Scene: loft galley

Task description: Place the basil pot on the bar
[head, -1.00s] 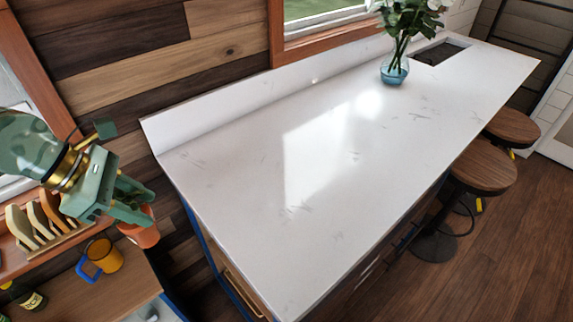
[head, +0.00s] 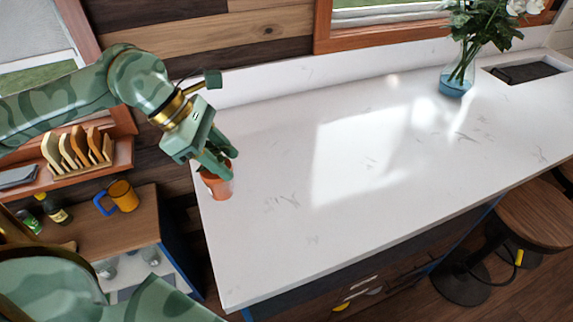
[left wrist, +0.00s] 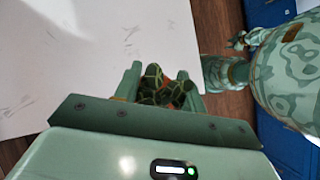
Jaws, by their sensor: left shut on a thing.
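The basil pot (head: 217,184) is a small terracotta pot with green leaves. My left gripper (head: 222,163) is shut on it, its fingers on either side of the upper part. In the head view the pot overlaps the left end of the white bar (head: 270,235); I cannot tell whether it touches the top. In the left wrist view the leaves (left wrist: 160,88) show between the fingers, near the edge of the bar (left wrist: 90,60). The fingers hide much of the pot. My right gripper cannot be made out.
A glass vase with white flowers (head: 457,80) stands at the back right of the bar, near a dark sink (head: 522,72). The bar's middle is clear. A wooden side counter (head: 95,225) holds an orange mug (head: 123,195) and bottles. Stools (head: 535,212) stand at right.

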